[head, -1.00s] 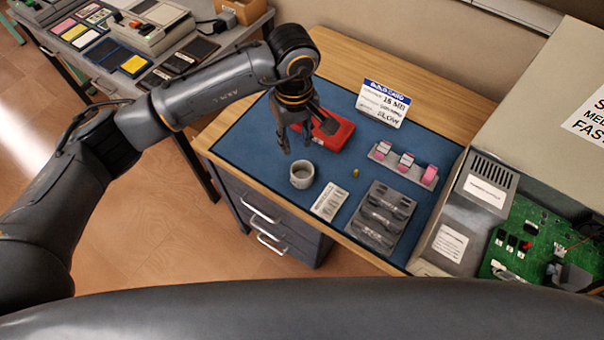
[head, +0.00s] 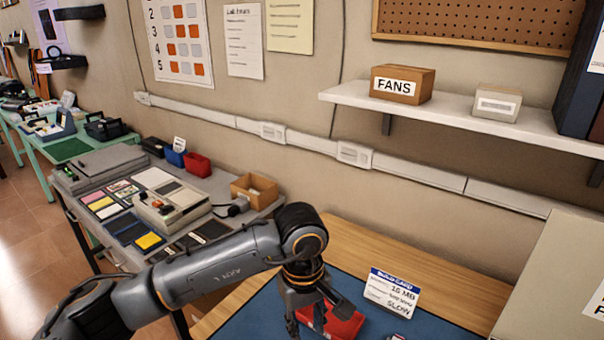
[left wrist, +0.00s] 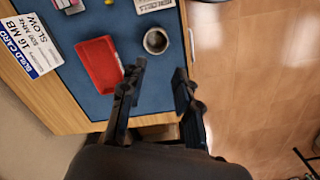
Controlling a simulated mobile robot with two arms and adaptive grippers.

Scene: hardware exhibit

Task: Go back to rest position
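My left gripper (head: 308,322) hangs fingers down over the blue mat (head: 258,318) at the bottom of the head view, its tips partly cut off. In the left wrist view my left gripper (left wrist: 160,70) has its two fingers spread apart, with nothing between them. A red tray-like object (head: 342,324) lies on the mat just behind the gripper; it also shows in the left wrist view (left wrist: 98,64). A grey round cup (left wrist: 156,41) stands on the mat beyond the fingertips. My right gripper is not in view.
A build card (head: 393,293) stands on the desk's mat. A side bench with a grey device (head: 173,207) and a cardboard box (head: 254,189) is behind my left arm. A wall shelf (head: 460,117) holds a FANS box (head: 402,84). Open floor (left wrist: 258,75) lies beside the desk.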

